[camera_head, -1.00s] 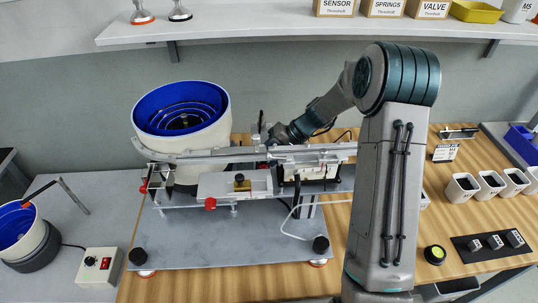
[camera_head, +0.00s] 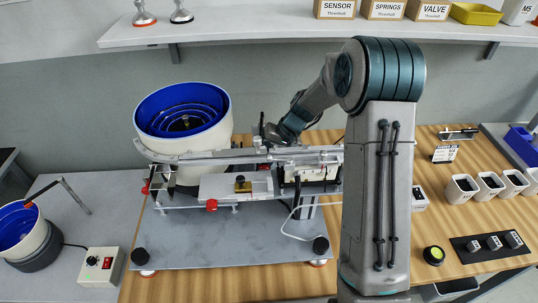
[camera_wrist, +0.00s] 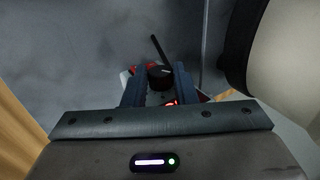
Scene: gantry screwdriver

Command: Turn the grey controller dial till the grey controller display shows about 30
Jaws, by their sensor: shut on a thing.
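In the wrist view, a round black dial (camera_wrist: 160,77) sits between the two fingers of my gripper (camera_wrist: 159,71), which is shut on it. The dial is on a small light controller box (camera_wrist: 126,79) with red parts. A red lit display (camera_wrist: 171,103) shows just below the dial, partly covered by my gripper; its digits cannot be read. In the head view, my wrist (camera_head: 286,130) reaches behind the metal rail, and the fingers and dial are hidden there.
The feeder bowl (camera_head: 205,148) stands close beside my wrist, left in the head view. The rail (camera_head: 225,157) runs in front of my wrist. A white controller (camera_head: 100,267) with a red switch stands far left. White cups (camera_head: 462,187) stand right.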

